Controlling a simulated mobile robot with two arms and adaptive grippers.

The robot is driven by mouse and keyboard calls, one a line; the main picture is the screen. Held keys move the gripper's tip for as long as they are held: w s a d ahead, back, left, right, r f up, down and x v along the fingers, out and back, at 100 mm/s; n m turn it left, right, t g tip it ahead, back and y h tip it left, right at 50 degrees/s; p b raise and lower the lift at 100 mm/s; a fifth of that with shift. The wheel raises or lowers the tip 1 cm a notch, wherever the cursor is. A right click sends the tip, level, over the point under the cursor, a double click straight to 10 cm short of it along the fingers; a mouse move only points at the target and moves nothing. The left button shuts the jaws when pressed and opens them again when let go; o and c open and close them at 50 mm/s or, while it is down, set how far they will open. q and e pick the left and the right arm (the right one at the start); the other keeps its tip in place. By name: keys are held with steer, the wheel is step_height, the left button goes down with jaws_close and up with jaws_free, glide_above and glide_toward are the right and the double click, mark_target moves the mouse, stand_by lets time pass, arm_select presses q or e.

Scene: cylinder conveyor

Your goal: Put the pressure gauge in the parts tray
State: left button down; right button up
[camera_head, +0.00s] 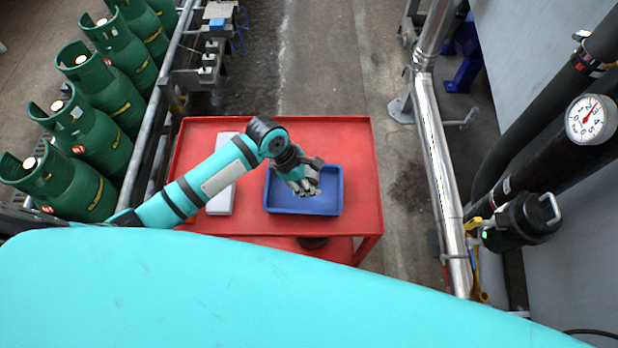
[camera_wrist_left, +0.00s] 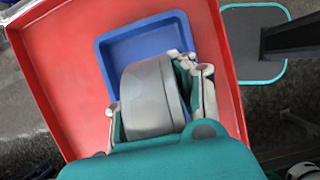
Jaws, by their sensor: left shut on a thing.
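My left gripper (camera_head: 303,184) is over the blue parts tray (camera_head: 333,200) in the head view. In the left wrist view it is shut on a grey, round-bodied thing that looks like the pressure gauge (camera_wrist_left: 146,98). Its dial face is turned out of sight, and in the head view the gripper mostly hides it. The parts tray (camera_wrist_left: 113,55) lies beyond the held gauge in the wrist view. Whether the gauge touches the tray is unclear. My right gripper is not in view.
The tray lies on a red cart (camera_head: 355,150), with a pale flat box (camera_head: 222,190) to its left. Green cylinders (camera_head: 90,150) line a conveyor at left. A metal pipe (camera_head: 436,170) and a mounted white dial gauge (camera_head: 591,119) are at right.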

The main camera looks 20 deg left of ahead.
arm_select(q)
steer(key=w+f, duration=0.2)
steer(key=shift+w+a+f+p, duration=0.15)
steer(key=shift+a+f+p, duration=0.2)
steer(key=shift+f+p, duration=0.05)
steer(key=shift+f, duration=0.45)
steer(key=shift+f, duration=0.2)
steer(key=c, duration=1.1)
jaws_free()
steer(key=shift+r, duration=0.1)
steer(key=v, duration=1.2)
